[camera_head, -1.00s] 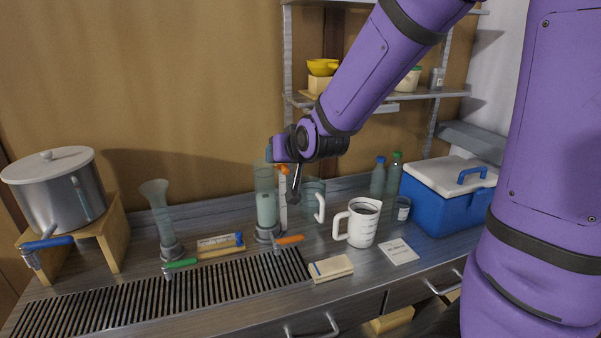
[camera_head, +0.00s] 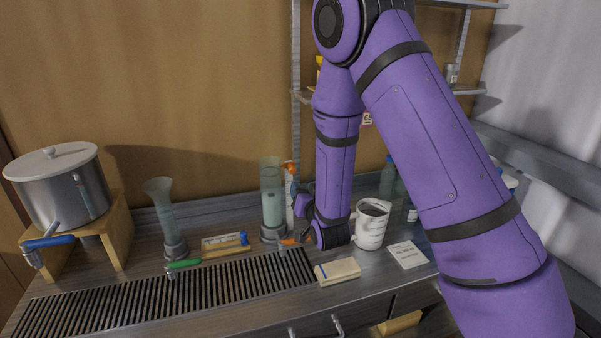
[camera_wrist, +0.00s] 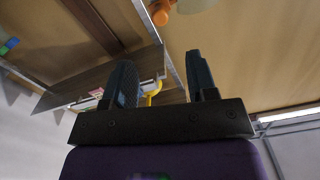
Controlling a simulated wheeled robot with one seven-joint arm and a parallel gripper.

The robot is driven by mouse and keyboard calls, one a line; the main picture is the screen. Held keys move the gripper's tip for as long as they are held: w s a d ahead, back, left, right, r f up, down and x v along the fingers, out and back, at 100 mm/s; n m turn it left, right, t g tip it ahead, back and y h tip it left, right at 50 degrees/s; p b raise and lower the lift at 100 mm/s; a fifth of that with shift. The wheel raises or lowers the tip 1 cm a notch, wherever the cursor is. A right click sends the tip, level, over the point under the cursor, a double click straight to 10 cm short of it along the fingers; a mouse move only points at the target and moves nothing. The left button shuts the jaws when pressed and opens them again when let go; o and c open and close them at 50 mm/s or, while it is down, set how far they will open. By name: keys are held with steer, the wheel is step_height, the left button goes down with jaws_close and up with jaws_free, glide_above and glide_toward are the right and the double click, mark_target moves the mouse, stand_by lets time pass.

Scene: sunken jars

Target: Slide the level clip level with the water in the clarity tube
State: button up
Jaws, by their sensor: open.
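The clarity tube (camera_head: 271,181) stands upright on the bench, with cloudy water in its lower part. The orange level clip (camera_head: 289,167) sits high on a pale upright strip beside the tube, above the water surface. My gripper (camera_head: 301,206) is just right of the tube, below the clip and partly hidden by my arm. In the wrist view my gripper (camera_wrist: 161,78) is open, with nothing between its fingers. An orange part (camera_wrist: 162,12) shows beyond the fingers there; I cannot tell whether it is the clip.
An orange-handled valve (camera_head: 289,242) is at the tube's foot. A white measuring jug (camera_head: 371,225) stands close right of my forearm. A flared tube (camera_head: 164,215) stands left. A slotted drain (camera_head: 170,295) runs along the front, and a notepad (camera_head: 337,271) lies beside it.

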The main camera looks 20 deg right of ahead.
mark_target(293, 171)
steer(key=w, duration=1)
steer(key=shift+w, duration=0.35)
steer(key=shift+c, duration=0.5)
